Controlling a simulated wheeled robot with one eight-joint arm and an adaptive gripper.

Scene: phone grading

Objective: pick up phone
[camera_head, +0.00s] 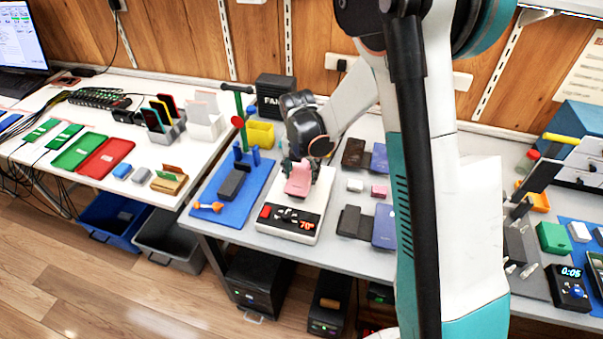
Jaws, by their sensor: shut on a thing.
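A pink phone (298,180) is in my gripper (299,162), above a white device (290,222) with a black front panel, a red button and a "70" readout. My gripper comes down from above and is shut on the upper part of the phone. The phone looks tilted. I cannot tell whether its lower edge touches the device. The fingertips are small and partly hidden behind the phone.
A blue mat (216,216) with dark and blue pieces lies left of the device. Dark and blue phones (385,225) lie to its right. A yellow bin (260,134) and a black fan box (274,95) stand behind. My arm hides part of the table.

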